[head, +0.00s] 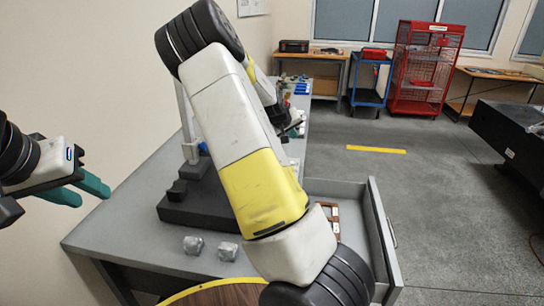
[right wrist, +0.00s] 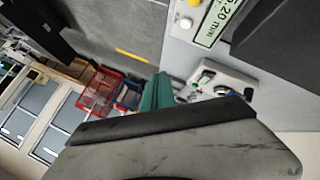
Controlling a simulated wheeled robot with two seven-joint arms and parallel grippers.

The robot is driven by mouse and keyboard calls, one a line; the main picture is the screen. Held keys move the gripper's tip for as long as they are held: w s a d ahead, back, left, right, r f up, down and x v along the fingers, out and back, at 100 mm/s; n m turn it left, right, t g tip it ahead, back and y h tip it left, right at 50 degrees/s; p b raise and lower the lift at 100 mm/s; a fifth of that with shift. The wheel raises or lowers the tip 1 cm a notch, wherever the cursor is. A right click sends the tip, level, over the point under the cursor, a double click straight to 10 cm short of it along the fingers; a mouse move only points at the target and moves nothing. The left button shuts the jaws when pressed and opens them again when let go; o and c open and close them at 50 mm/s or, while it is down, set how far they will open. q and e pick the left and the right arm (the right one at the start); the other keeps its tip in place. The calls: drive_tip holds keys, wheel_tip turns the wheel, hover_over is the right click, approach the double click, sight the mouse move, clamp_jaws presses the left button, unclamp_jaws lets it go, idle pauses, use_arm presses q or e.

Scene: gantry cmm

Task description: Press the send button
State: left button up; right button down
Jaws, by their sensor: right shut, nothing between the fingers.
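In the right wrist view a pale console carries a green-lit display (right wrist: 215,22) reading "20 mm". Beside the display are a white round button (right wrist: 186,22) and, at the picture's top edge, a yellow button (right wrist: 193,3). I cannot tell which one is the send button; no label is readable. My right gripper's teal fingers (right wrist: 157,92) are shut and empty, apart from the buttons in the picture. In the head view my right arm hides most of that gripper and the console. My left gripper (head: 80,188) is open and empty at the left, off the bench.
A grey bench (head: 120,222) holds a dark block (head: 195,208) and two small grey metal pieces (head: 226,251). An open drawer (head: 378,225) sticks out at the right. A grey control box (right wrist: 232,78) with knobs lies near the right fingers.

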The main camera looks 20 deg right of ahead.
drive_tip(key=shift+f, duration=4.4)
drive_tip(key=shift+f, duration=0.4)
drive_tip(key=shift+f, duration=0.5)
drive_tip(key=shift+r, duration=0.9)
